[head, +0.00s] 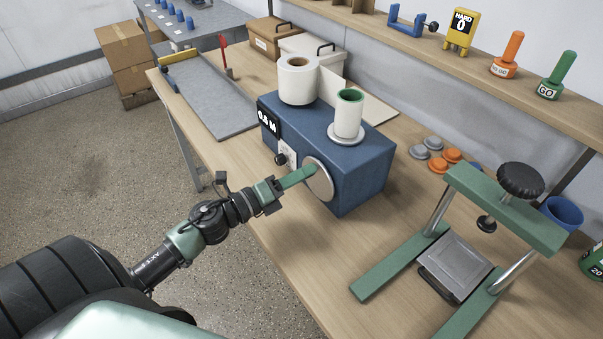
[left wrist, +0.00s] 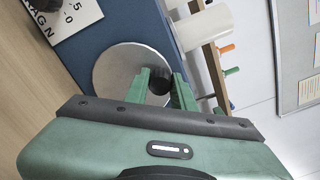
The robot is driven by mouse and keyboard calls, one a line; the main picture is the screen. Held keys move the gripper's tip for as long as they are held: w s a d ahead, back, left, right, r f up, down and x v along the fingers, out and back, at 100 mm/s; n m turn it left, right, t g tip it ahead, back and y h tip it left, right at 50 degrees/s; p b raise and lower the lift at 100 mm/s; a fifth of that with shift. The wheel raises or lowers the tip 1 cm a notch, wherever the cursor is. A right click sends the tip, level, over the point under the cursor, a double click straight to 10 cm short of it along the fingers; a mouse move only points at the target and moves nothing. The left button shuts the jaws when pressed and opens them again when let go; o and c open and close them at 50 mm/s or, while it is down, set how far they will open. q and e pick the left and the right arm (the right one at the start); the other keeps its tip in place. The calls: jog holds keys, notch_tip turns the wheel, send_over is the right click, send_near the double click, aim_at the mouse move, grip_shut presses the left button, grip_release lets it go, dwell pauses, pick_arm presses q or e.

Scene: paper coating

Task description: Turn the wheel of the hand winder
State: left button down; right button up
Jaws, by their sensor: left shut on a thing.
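The hand winder (head: 350,160) is a blue box on the wooden table, with a large white roll (head: 298,82) and a smaller roll with a green core (head: 348,115) on top. Its wheel (head: 319,180) is a grey metal disc on the front side, also seen in the left wrist view (left wrist: 112,78). My left gripper (head: 308,174) reaches the wheel from the left. In the left wrist view its green fingers (left wrist: 162,92) are shut on the dark wheel knob (left wrist: 158,80). The fingers hide the knob in the head view. My right gripper is not in view.
A green press (head: 505,212) with a black knob stands at the right. Grey and orange discs (head: 435,150) lie behind it. A grey board (head: 205,95) lies at the back left. A shelf (head: 480,65) holds gauges. Bare table lies between winder and press.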

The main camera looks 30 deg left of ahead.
pick_arm(q)
jog(key=shift+f, duration=0.1)
jog(key=c, duration=1.2)
grip_release()
jog(key=shift+o, duration=0.2)
jog(key=shift+s, duration=0.1)
jog(key=b+v, duration=0.2)
jog(key=v, duration=0.5)
jog(key=shift+s, duration=0.3)
jog(key=shift+a, duration=0.1)
